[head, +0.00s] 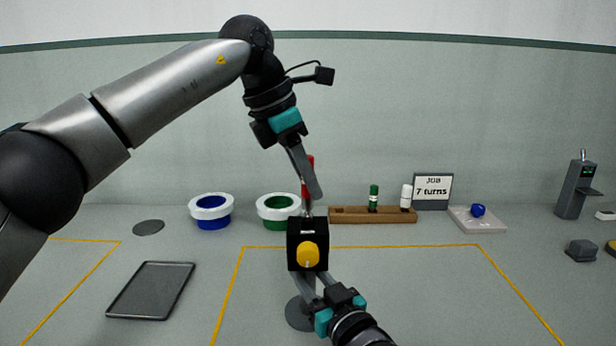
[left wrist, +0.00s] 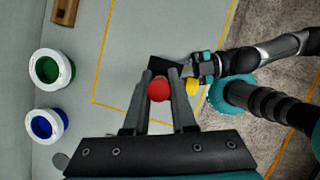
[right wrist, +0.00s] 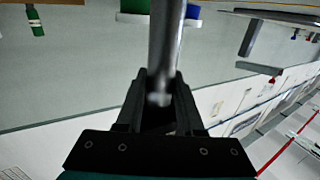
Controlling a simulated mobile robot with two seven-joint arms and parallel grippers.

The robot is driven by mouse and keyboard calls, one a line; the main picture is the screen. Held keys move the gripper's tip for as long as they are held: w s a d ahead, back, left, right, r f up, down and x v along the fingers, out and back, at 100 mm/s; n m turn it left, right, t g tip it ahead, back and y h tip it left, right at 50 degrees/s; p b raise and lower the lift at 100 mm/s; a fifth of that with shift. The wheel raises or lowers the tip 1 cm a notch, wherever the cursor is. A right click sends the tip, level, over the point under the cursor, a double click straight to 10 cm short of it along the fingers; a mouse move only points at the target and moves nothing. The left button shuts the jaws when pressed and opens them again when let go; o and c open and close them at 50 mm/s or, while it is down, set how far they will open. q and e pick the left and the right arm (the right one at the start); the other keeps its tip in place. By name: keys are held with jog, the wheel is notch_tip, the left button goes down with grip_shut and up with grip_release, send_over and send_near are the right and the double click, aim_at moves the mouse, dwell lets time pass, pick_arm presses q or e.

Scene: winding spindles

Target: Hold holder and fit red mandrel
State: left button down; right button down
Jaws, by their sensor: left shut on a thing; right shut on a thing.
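The black holder (head: 295,230) with a yellow knob (head: 308,254) stands at the middle of the head view, above a grey round base (head: 298,315). My right gripper (head: 306,280) is shut on the holder from the near side. A grey post (right wrist: 163,45) shows between its fingers in the right wrist view. My left gripper (head: 311,190) is shut on the red mandrel (head: 309,160), upright directly above the holder. In the left wrist view the mandrel's round red end (left wrist: 159,89) lies between the fingertips. Whether the mandrel's lower end is inside the holder, I cannot tell.
A wooden rack (head: 350,215) with a green spindle (head: 373,198) and a white one (head: 406,196) stands behind right. Blue (head: 211,211) and green (head: 278,211) white-rimmed bowls stand behind left. A dark tray (head: 151,290) lies left.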

aim_at(308, 208)
pick_arm(q)
jog(key=shift+f, duration=2.15)
jog(key=c, duration=0.7)
grip_release()
jog(key=shift+o, duration=0.2)
jog(key=v, duration=1.2)
pick_arm(e)
jog(key=shift+c, duration=2.2)
grip_release()
